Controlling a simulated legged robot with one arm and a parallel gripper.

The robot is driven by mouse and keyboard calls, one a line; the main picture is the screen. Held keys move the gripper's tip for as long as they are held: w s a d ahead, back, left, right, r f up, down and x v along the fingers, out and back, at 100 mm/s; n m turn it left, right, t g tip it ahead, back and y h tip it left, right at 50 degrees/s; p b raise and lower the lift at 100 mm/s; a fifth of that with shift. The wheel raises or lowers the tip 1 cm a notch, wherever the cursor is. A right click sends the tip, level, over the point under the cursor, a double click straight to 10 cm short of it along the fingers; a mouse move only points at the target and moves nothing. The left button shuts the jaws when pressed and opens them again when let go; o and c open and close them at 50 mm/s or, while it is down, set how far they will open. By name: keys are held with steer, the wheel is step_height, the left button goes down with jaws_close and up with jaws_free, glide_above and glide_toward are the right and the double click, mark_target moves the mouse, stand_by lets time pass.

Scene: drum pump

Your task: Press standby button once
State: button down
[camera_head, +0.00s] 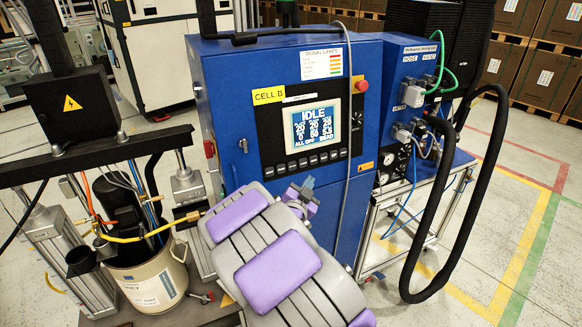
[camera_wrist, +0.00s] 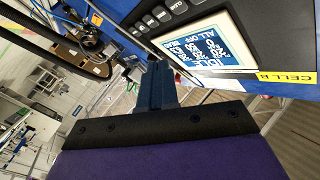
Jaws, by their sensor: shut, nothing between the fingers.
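The blue control cabinet (camera_head: 335,115) carries a lit screen (camera_head: 312,126) reading IDLE and ALL OFF. A row of small dark buttons (camera_head: 308,162) runs under the screen. Which one is standby is too small to tell. In the wrist view the screen (camera_wrist: 207,49) appears turned, with several buttons (camera_wrist: 150,20) along its edge at the top. My gripper (camera_head: 304,188) is just below the button row in the head view, largely hidden behind my arm. In the wrist view my gripper (camera_wrist: 157,70) is shut and empty, its tip beneath the panel and apparently apart from the buttons.
A red knob (camera_head: 361,86) sits right of the screen on the cabinet. A grey cable (camera_head: 349,150) hangs down the cabinet front. A drum (camera_head: 150,280) and pump frame stand at left. A thick black hose (camera_head: 412,240) loops at right. Floor beyond is open.

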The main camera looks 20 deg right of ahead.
mark_target(292, 166)
steer(key=w+p, duration=0.1)
steer(key=w, duration=0.2)
steer(key=w+f+p, duration=0.1)
steer(key=w, duration=0.1)
steer(key=w+p, duration=0.2)
steer(key=w, duration=0.1)
steer(key=shift+w+f, duration=0.35)
steer(key=shift+f, duration=0.05)
steer(key=shift+a, duration=0.1)
steer(key=shift+w, duration=0.1)
stand_by(1.8)
steer(key=shift+w, duration=0.25)
steer(key=shift+w+p, duration=0.3)
steer(key=shift+w, duration=0.1)
stand_by(0.8)
steer(key=shift+s+b, duration=0.4)
steer(key=shift+s, duration=0.4)
